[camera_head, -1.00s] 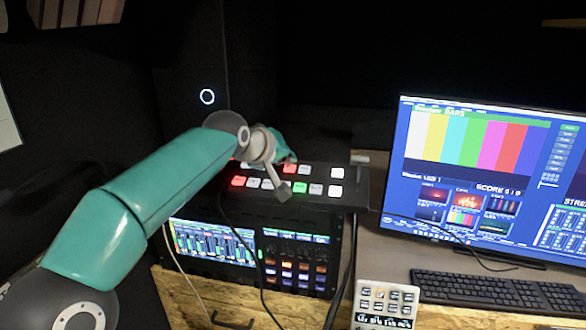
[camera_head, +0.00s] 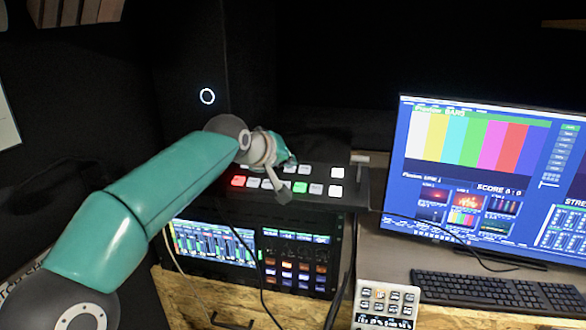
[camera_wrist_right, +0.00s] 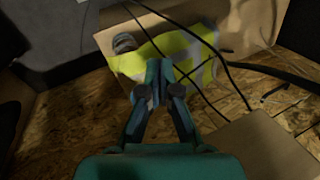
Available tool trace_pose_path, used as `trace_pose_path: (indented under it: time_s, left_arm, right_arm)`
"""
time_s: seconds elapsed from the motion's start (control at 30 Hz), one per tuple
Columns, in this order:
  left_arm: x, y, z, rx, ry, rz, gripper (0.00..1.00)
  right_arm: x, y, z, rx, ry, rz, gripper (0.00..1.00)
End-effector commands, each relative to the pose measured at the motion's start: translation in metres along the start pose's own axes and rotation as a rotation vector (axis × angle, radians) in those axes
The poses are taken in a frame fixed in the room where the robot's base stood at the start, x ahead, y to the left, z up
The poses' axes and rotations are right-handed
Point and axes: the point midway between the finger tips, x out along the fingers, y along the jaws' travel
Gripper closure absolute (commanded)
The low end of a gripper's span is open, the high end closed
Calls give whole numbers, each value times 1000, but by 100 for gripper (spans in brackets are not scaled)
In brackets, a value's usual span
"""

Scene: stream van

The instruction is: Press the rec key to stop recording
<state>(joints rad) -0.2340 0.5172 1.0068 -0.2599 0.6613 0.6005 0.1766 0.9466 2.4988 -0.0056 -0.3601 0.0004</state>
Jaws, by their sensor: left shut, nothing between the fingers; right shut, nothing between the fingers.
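The black switcher panel (camera_head: 352,197) on top of the rack has two rows of lit keys: red, white and green. A red key (camera_head: 238,181) and a green key (camera_head: 300,187) show in its front row. I cannot read which key is rec. My left gripper (camera_head: 284,196) is shut and empty, with its tip over the front row just left of the green key; whether it touches is unclear. My wrist hides part of the back row. In the right wrist view my right gripper (camera_wrist_right: 157,80) is shut and empty, in front of a yellow vest (camera_wrist_right: 185,55).
A small white keypad (camera_head: 386,304) stands at the front, right of the rack screens (camera_head: 215,244). A monitor (camera_head: 480,170) and a black keyboard (camera_head: 495,291) are on the right. Cables hang before the rack. The right wrist view shows a cardboard box (camera_wrist_right: 250,30) and a wood-chip floor.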

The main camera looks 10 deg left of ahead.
Motion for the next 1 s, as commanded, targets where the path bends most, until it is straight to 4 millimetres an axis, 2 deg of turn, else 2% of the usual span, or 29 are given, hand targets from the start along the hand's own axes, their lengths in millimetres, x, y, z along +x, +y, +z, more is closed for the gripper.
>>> trace_pose_path:
  time_s: [1.0]
  left_arm:
    - [-15, 10, -11, 0, -1, -1, 100]
  right_arm:
    - [-15, -5, 0, 0, 0, 0, 100]
